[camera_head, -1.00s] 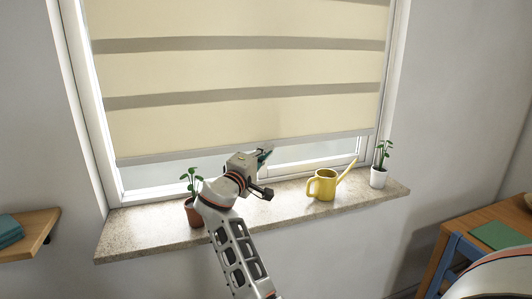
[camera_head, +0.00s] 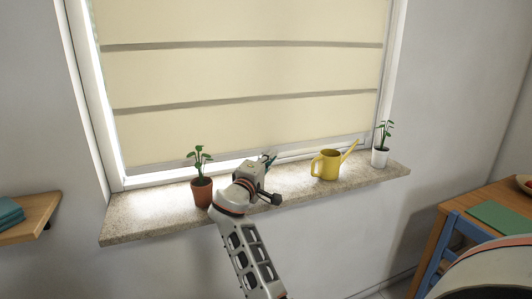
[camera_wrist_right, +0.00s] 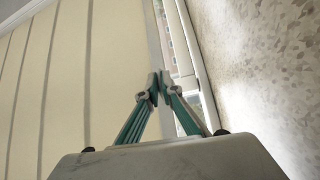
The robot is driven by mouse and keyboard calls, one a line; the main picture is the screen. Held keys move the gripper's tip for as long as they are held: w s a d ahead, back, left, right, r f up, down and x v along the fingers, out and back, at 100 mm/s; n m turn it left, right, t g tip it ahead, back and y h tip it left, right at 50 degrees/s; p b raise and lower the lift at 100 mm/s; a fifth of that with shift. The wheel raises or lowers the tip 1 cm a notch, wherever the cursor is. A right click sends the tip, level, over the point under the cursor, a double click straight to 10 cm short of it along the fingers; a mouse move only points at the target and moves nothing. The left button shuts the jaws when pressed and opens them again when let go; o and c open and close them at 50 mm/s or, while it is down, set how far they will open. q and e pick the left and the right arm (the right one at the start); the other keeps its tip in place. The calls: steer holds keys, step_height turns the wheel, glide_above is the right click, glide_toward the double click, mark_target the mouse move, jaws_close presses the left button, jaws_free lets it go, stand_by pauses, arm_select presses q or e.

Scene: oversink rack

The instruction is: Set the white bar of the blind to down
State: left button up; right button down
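The cream blind (camera_head: 240,70) covers most of the window, and its white bar (camera_head: 318,144) runs along its lower edge, close above the window sill. In the right wrist view the bar (camera_wrist_right: 152,35) is a pale upright strip along the blind's edge. My right gripper (camera_head: 268,160) is at the middle of the bar. In the right wrist view its fingers (camera_wrist_right: 158,84) come together at the bar and look shut on it. The wrist hides part of the bar in the head view. My left gripper is not in view.
A wooden shelf (camera_head: 40,213) is at the left.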

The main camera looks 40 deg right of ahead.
steer(key=shift+f, duration=0.2)
steer(key=c, duration=2.2)
jaws_free()
steer(key=shift+d, duration=0.1)
steer(key=shift+c, duration=0.2)
steer(key=v, duration=0.7)
steer(key=shift+s+a, duration=0.2)
steer(key=shift+a, duration=0.05)
